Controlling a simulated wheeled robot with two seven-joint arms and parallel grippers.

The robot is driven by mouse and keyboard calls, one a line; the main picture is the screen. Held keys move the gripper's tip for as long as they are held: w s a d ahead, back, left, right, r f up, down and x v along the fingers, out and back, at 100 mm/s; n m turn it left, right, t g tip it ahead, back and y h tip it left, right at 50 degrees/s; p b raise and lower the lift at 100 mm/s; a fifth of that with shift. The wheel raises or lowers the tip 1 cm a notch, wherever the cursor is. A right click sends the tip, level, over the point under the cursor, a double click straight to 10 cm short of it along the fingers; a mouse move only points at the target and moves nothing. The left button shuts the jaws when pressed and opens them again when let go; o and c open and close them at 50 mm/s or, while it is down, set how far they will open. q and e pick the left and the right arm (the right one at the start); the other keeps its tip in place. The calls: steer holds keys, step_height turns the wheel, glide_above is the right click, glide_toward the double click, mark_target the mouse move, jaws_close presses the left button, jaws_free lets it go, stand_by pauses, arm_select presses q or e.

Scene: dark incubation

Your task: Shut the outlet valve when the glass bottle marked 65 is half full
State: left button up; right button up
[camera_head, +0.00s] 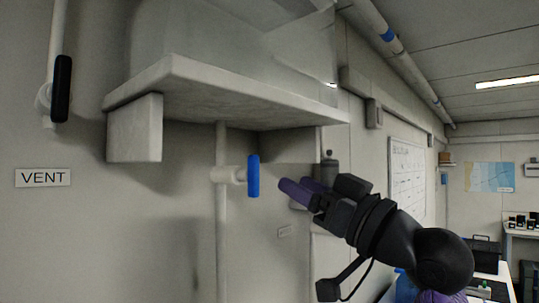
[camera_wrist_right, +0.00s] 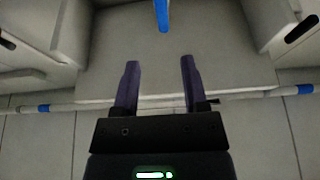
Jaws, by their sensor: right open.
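A blue valve handle (camera_head: 253,176) stands upright on a white pipe (camera_head: 222,240) below a shelf. The blue handle also shows in the right wrist view (camera_wrist_right: 162,14), at the top edge, ahead of the fingers and roughly in line with the gap between them. My right gripper (camera_head: 294,186), with purple fingers, is open and empty just right of the handle, apart from it. Its spread fingers show in the right wrist view (camera_wrist_right: 159,64). The glass bottle marked 65 is not in view, so its level cannot be seen. My left gripper is not in view.
The shelf (camera_head: 200,88) carries a translucent tank (camera_head: 215,35) above the handle. A black valve handle (camera_head: 62,88) is at upper left, above a VENT label (camera_head: 43,178). A whiteboard (camera_head: 407,180) and a far bench are at right. Bare wall lies left of the pipe.

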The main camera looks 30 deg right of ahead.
mark_target(258, 163)
steer(key=p+x, duration=0.2)
steer(key=x, duration=0.2)
steer(key=p+x, duration=0.3)
steer(key=x, duration=0.2)
steer(key=shift+a+r, duration=0.25)
steer(key=shift+w+a, duration=0.1)
steer(key=shift+w, duration=0.15)
jaws_close()
